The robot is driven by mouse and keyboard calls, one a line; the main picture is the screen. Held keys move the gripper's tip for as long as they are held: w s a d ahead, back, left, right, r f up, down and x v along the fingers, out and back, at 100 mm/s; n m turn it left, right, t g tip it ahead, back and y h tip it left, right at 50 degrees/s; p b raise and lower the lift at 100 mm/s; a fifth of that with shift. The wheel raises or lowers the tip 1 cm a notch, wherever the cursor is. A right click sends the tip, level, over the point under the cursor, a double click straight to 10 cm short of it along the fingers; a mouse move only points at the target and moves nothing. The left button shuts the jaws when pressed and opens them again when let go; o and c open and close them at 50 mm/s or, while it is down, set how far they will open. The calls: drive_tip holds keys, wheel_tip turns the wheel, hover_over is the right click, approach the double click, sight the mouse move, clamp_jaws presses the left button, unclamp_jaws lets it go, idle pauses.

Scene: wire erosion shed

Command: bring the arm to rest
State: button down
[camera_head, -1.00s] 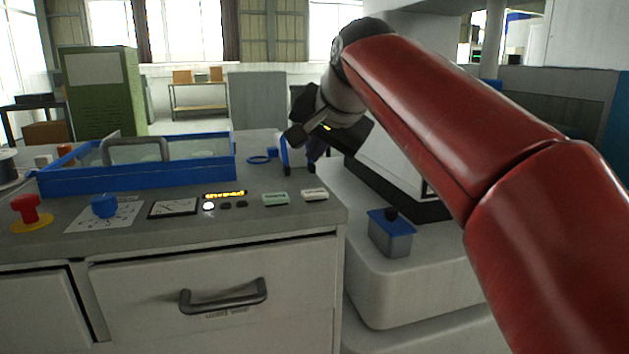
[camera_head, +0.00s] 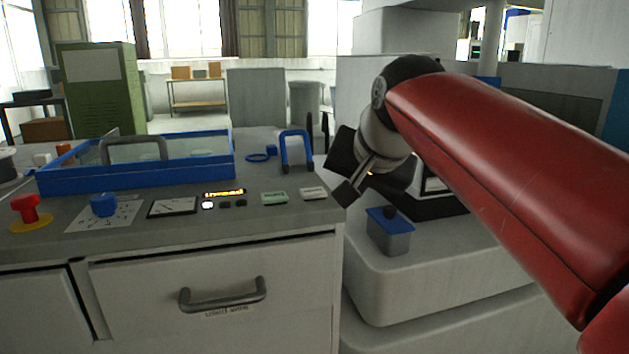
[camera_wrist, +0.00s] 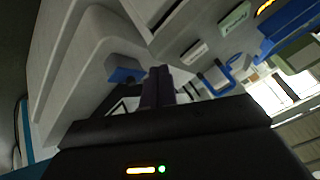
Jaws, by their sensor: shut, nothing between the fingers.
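My gripper (camera_wrist: 158,85) is shut and empty, its two dark fingers side by side in the middle of the wrist view. In the head view my red arm reaches in from the right edge, bent at a dark joint. The grey wrist and black gripper body hang below that joint, just right of the bench's right end. The fingertips cannot be made out clearly there. The gripper appears clear of the bench and the machine, though the exact gap cannot be told.
A grey bench (camera_head: 270,226) holds a blue-rimmed tray (camera_head: 135,176), a red button (camera_head: 27,208), a blue knob (camera_head: 103,205) and a blue U-shaped handle (camera_head: 296,151). A grey box with a blue lid (camera_head: 389,232) stands on the white machine ledge (camera_head: 450,270), below my arm.

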drive_tip(key=s+d+f+n+g+h, duration=0.1)
drive_tip(key=s+d+f, duration=0.3)
drive_tip(key=s+f, duration=0.6)
drive_tip(key=s+d+f+n+g+h, duration=0.1)
drive_tip(key=s+d+f+n, duration=0.1)
drive_tip(key=s+d+f, duration=0.3)
drive_tip(key=s+f, duration=0.4)
drive_tip(key=f, duration=0.4)
drive_tip(key=shift+s+d+f, duration=0.25)
drive_tip(key=shift+s+f, duration=0.05)
drive_tip(key=shift+s, duration=0.05)
